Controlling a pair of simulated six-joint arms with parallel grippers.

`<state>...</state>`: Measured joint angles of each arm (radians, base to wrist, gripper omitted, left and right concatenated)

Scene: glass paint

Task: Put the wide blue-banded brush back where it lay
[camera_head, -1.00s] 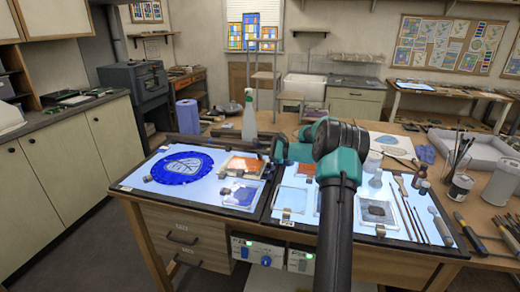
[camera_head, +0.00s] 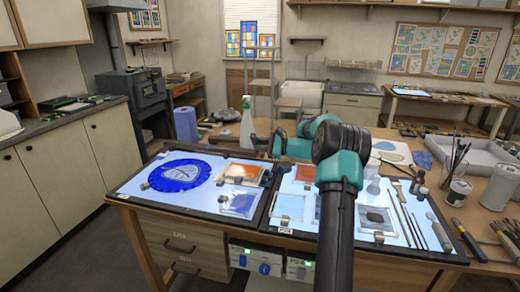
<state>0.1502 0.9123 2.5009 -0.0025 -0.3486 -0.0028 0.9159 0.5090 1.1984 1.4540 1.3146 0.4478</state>
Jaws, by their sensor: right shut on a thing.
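My right arm comes in from the bottom and bends left above the far side of the light table (camera_head: 130,190). My right gripper (camera_head: 258,144) is seen small and side-on behind the orange glass pane (camera_head: 240,172). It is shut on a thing. What it holds is too small and dark to make out; I cannot pick out a blue band there. Slim brushes (camera_head: 408,226) lie side by side on the right part of the light table. My left gripper is not in view.
A round blue glass piece (camera_head: 180,172) lies on the left panel. A white spray bottle (camera_head: 247,122) stands behind the table. Small glass panes lie around the middle. Jars (camera_head: 458,190) and a grey tray (camera_head: 474,156) are at the right.

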